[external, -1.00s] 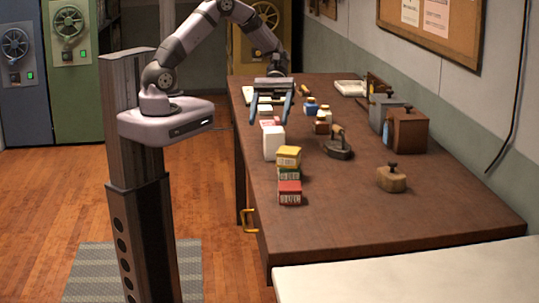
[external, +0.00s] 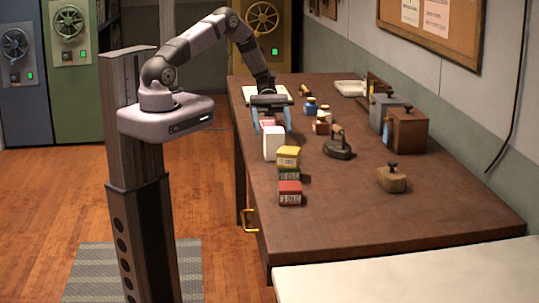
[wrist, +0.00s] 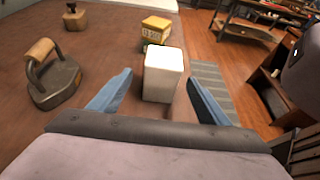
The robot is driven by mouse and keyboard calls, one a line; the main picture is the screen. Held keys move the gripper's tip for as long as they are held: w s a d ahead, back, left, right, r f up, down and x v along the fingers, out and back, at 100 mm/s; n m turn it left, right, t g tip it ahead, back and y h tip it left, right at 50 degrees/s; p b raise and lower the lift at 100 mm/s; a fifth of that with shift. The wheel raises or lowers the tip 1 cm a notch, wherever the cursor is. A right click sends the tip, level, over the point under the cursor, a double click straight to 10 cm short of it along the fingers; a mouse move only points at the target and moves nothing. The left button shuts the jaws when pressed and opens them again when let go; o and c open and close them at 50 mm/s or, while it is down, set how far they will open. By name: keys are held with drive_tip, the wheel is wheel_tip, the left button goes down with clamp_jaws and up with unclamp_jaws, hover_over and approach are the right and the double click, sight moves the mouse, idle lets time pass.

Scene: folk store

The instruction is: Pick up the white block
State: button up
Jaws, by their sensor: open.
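The white block (external: 273,143) stands upright on the brown table, near its left edge. In the wrist view the white block (wrist: 164,74) is ahead of my gripper, in line with the gap between the two fingers. My gripper (external: 272,123) is low over the table just behind the block, with its blue fingers apart. In the wrist view my gripper (wrist: 158,92) is open, one finger to each side of the block's lower part. I cannot tell how far the fingertips reach past its near face.
Yellow (external: 288,156) and red (external: 290,192) boxes stand in front of the block, with a green box between them. A flat iron (external: 338,145) stands to the right, and a wooden-based stamp (external: 391,179) farther right. The table's (external: 400,230) front right is clear.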

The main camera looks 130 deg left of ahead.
sight(275, 147)
drive_tip(key=shift+w+d+f, duration=0.2)
drive_tip(key=shift+w+d, duration=0.2)
drive_tip(key=shift+d, duration=0.05)
drive_tip(key=shift+w+d+p, duration=0.25)
drive_tip(key=shift+d+p, duration=0.1)
drive_tip(key=shift+p, duration=0.3)
drive_tip(key=p+x, duration=0.2)
drive_tip(key=x, duration=0.1)
drive_tip(key=shift+w+d+f, duration=0.1)
drive_tip(key=shift+w+d, duration=0.1)
drive_tip(key=shift+d, duration=0.15)
drive_tip(key=shift+w+d+f, duration=0.15)
drive_tip(key=shift+f, duration=0.1)
drive_tip(key=c, duration=1.1)
